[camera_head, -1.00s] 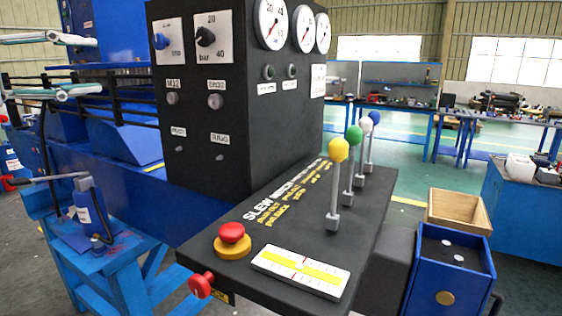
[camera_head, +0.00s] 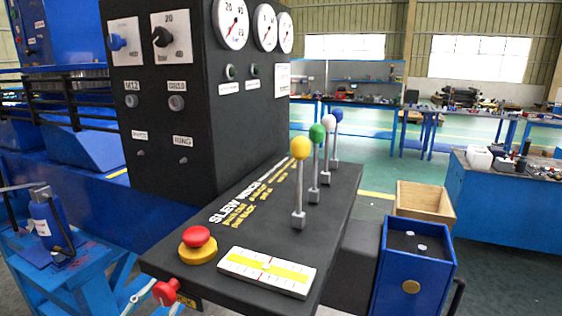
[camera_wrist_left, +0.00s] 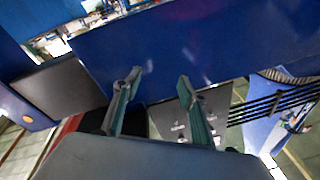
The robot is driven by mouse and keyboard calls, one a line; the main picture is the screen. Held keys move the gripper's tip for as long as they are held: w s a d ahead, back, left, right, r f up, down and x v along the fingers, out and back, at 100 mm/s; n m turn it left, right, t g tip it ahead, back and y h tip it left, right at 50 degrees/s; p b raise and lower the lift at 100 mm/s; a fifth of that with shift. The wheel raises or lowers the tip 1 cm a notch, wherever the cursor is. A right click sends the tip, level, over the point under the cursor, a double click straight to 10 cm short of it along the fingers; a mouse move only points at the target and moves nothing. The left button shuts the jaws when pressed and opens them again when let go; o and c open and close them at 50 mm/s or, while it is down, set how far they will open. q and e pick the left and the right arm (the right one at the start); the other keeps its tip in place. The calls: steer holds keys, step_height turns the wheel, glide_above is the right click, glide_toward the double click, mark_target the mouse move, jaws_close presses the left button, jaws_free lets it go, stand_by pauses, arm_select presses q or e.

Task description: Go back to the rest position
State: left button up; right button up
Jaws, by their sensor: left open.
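My left gripper (camera_wrist_left: 158,92) shows in the left wrist view with its two greenish fingers spread apart and nothing between them. A large blue surface (camera_wrist_left: 200,45) fills much of that view beyond the fingertips. Part of a grey panel with small knobs (camera_wrist_left: 185,128) shows behind and between the fingers. In the head view, two thin pale shapes (camera_head: 140,292) stand at the bottom edge beside the red side knob (camera_head: 166,291); I cannot tell whether they are fingertips. My right gripper is not in view.
The black console (camera_head: 200,110) carries gauges, several levers with coloured balls, a red button (camera_head: 196,237) and a yellow-and-white scale plate (camera_head: 267,271). A blue box (camera_head: 416,265) and a wooden crate (camera_head: 425,203) stand right of it. A blue stand with a bottle jack (camera_head: 50,222) is at left.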

arm_select(q)
steer(key=s+d+f+n+g+y, duration=0.1)
steer(key=s+d+f+n+g, duration=0.1)
steer(key=s+f, duration=0.8)
steer(key=s+d+f+n+g+y, duration=0.2)
steer(key=s+d+f+g, duration=0.3)
steer(key=s+f, duration=0.5)
step_height(320, 180, down, 8)
steer(key=shift+d+r+n+g, duration=0.15)
steer(key=shift+d+n+g, duration=0.1)
steer(key=shift+n+g, duration=0.2)
steer(key=c, duration=0.4)
steer(key=shift+s, duration=0.1)
